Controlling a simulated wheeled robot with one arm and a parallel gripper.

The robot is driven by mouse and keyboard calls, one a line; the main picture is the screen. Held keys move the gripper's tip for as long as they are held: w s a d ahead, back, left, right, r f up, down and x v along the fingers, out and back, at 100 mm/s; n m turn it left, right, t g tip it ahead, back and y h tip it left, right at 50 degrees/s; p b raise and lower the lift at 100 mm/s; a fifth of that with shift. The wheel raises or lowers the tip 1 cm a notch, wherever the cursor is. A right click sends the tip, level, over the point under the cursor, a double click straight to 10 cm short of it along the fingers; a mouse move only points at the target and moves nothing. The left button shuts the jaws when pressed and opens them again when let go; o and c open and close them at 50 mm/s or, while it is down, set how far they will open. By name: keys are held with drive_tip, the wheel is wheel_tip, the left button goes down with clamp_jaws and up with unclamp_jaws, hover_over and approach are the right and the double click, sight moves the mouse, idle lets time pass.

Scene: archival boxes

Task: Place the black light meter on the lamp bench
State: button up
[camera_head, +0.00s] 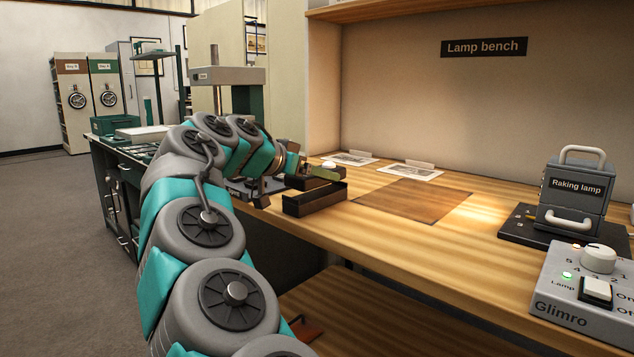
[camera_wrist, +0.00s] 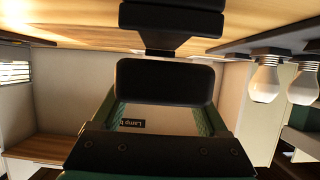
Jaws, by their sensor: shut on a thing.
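The black light meter (camera_wrist: 165,82) shows in the wrist view as a dark rounded block between the green finger pads. My gripper (camera_wrist: 162,108) is shut on it. In the head view my gripper (camera_head: 304,182) is at the near left part of the lamp bench (camera_head: 480,262). A small black thing with a pale dome (camera_head: 327,170) shows at its tip, probably the light meter. It is close above the wood; whether it touches is unclear. My arm hides part of this area.
A dark open tray (camera_head: 315,203) is at the bench's front edge, just below my gripper. A brown mat (camera_head: 412,200) lies bare to its right, with prints (camera_head: 410,172) behind. The raking lamp (camera_head: 574,193) and a grey control box (camera_head: 575,290) stand right. Bulbs (camera_wrist: 266,80) show in the wrist view.

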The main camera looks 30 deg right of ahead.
drive_tip(key=shift+f, duration=1)
drive_tip(key=shift+f, duration=0.2)
drive_tip(key=o, duration=1.4)
drive_tip(key=shift+d, duration=0.1)
